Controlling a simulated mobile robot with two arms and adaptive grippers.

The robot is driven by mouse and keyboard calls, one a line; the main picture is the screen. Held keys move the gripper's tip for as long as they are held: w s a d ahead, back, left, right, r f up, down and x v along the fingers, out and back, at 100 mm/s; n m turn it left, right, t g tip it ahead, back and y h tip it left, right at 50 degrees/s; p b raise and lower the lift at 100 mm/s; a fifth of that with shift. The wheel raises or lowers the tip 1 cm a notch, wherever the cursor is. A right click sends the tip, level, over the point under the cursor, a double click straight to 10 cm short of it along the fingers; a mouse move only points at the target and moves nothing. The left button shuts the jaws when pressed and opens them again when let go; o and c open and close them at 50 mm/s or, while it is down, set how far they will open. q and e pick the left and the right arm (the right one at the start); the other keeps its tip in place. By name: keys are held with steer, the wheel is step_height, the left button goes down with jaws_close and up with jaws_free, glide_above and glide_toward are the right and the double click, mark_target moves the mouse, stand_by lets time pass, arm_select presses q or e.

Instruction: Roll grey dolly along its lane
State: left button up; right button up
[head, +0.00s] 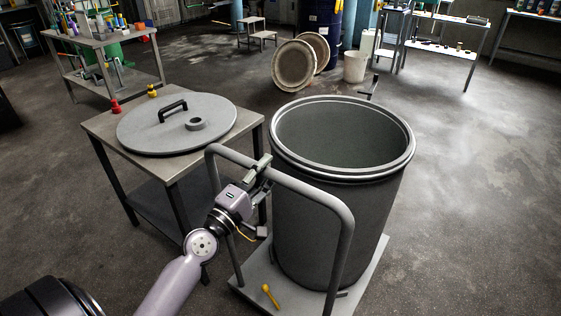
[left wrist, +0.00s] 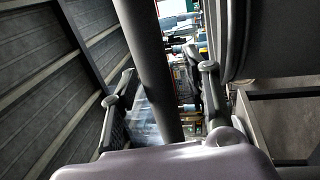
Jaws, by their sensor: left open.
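The grey dolly (head: 378,272) has a low flat platform and an upright hoop handle (head: 300,185) of grey tube. A large open dark grey drum (head: 340,215) stands upright on the platform, and its rim faces up. My left gripper (head: 260,183) is at the left part of the handle, beside the drum. In the left wrist view, the handle tube (left wrist: 150,70) runs between the two spread fingers (left wrist: 165,100), with gaps on both sides. The drum's wall hides part of the platform. My right gripper is out of view.
A steel table (head: 100,128) with a round grey lid (head: 150,135) stands close left of the dolly. Behind the drum are leaning round lids (head: 293,66), a white bucket (head: 355,66) and a blue drum (head: 322,20). The floor to the right (head: 480,190) is clear.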

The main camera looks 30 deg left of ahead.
arm_select(q)
steer(key=shift+w+r, duration=0.1)
steer(key=shift+w, duration=0.1)
steer(key=shift+s, duration=0.15)
steer(key=shift+c, duration=0.3)
jaws_close()
stand_by(0.6)
